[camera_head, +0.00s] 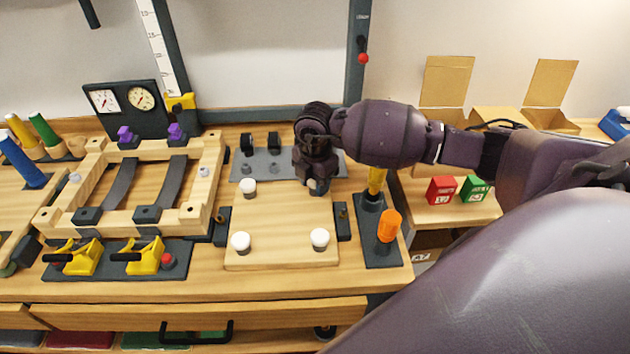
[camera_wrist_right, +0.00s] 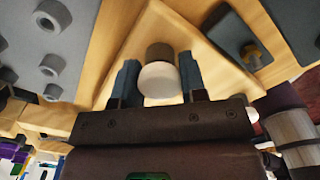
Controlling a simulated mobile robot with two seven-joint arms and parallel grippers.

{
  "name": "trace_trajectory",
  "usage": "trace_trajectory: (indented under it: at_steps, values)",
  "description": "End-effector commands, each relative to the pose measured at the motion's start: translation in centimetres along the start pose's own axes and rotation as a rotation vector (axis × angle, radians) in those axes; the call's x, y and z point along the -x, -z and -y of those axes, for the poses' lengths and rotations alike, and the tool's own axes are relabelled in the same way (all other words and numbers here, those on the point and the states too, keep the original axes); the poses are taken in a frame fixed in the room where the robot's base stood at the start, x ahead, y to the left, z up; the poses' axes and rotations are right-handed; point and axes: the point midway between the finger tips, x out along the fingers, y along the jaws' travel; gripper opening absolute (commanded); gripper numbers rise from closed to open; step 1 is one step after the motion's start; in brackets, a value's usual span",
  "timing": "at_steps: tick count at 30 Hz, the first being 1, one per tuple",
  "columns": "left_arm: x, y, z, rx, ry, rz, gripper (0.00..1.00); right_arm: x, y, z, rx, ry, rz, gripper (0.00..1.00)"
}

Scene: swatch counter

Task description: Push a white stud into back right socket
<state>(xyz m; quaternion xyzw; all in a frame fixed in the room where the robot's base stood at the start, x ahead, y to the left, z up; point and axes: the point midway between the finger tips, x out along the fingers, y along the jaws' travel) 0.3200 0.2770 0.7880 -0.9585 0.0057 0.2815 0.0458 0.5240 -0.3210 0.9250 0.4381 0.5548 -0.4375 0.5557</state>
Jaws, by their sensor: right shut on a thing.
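The wooden board (camera_head: 280,220) lies on the bench with white studs at its back left (camera_head: 248,187), front left (camera_head: 241,241) and front right (camera_head: 320,238). My right gripper (camera_head: 318,188) is over the board's back right corner, pointing down, and hides the socket there in the head view. In the right wrist view my right gripper (camera_wrist_right: 159,82) is shut on a white stud (camera_wrist_right: 160,85), with its round white face between the two fingers. A dark round part shows directly beyond the stud, over the board's corner (camera_wrist_right: 195,35). I cannot tell how deep the stud sits. My left gripper is not in view.
A grey plate (camera_head: 262,162) with black and grey pegs lies behind the board. A dark holder with an orange-handled tool (camera_head: 389,225) stands to the right. A wooden frame (camera_head: 210,175) and yellow clamps (camera_head: 150,255) are to the left. Bench space in front of the board is clear.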

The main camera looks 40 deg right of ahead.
Motion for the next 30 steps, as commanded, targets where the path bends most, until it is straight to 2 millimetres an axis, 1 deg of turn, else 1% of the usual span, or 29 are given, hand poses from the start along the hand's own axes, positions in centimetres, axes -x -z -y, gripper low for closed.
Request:
trace_trajectory:
  at_steps: [8, 9, 14, 15, 20, 23, 24, 30]
  values:
    - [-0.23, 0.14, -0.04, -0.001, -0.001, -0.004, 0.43, -0.40, 0.02, 0.04, 0.000, 0.002, 0.000, 0.16]
    - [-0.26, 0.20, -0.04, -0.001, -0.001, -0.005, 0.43, -0.39, 0.02, 0.04, 0.000, 0.002, 0.000, 0.42]
    - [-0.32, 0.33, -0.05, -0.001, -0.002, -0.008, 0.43, -0.36, 0.02, 0.03, 0.000, 0.001, 0.000, 0.67]
    - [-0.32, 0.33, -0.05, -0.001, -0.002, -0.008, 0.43, -0.36, 0.02, 0.03, 0.000, 0.001, 0.000, 0.69]
    - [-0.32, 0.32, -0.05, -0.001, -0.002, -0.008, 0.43, -0.35, 0.02, 0.03, 0.000, 0.001, 0.000, 0.69]
    - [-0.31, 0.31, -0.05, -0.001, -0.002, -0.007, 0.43, -0.35, 0.02, 0.03, 0.000, 0.001, 0.000, 0.83]
    - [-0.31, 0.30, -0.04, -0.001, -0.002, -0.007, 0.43, -0.35, 0.01, 0.03, 0.000, 0.001, 0.000, 0.86]
    - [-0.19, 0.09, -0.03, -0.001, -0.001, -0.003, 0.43, -0.34, 0.01, 0.03, 0.000, 0.001, 0.000, 0.86]
